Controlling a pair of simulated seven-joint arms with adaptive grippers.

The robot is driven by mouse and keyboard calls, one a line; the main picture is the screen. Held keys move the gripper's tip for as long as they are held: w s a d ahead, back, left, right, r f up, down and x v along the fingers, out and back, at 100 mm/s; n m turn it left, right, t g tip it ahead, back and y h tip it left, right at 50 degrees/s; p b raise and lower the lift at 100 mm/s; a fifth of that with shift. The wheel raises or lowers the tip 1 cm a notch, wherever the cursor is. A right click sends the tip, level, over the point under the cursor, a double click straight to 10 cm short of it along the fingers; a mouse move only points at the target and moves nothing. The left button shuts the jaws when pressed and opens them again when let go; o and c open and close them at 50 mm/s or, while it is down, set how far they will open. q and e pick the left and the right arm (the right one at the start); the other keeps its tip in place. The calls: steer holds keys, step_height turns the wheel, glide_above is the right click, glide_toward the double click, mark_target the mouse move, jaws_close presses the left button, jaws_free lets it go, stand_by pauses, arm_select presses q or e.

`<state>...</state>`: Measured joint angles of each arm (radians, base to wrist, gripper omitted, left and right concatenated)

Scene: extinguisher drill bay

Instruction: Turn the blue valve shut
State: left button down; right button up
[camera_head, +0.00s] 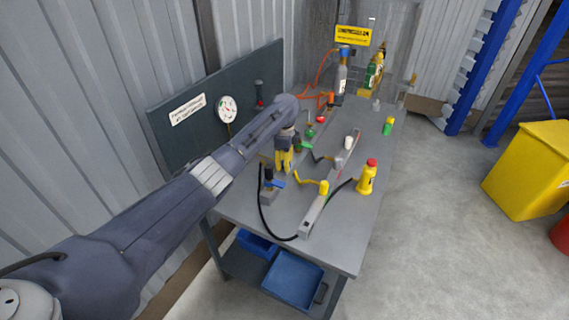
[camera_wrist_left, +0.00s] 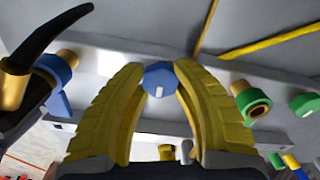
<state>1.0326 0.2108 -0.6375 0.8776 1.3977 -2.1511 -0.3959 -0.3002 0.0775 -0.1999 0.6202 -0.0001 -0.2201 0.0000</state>
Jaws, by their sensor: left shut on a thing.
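The blue valve (camera_wrist_left: 158,79) shows in the left wrist view as a many-sided blue knob with a small white mark on its face. My left gripper (camera_wrist_left: 159,84) has its yellow fingers on both sides of this knob and is shut on it. In the head view my left gripper (camera_head: 283,171) points down over the workbench, and its fingers hide the knob there. A blue lever (camera_head: 277,182) shows just below the fingers. My right gripper is in neither view.
The grey bench (camera_head: 338,248) carries a long grey bar (camera_head: 316,213), a yellow bottle (camera_head: 366,178) and hoses. Green valve parts (camera_wrist_left: 250,100) sit close to the right finger. A back panel with a gauge (camera_head: 227,109) stands behind my arm. The bench's right front edge is clear.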

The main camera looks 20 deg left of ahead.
arm_select(q)
steer(key=shift+a+f+m, duration=0.1)
steer(key=shift+m, duration=0.2)
stand_by(0.4)
steer(key=c, duration=0.9)
jaws_free()
step_height(320, 180, up, 12)
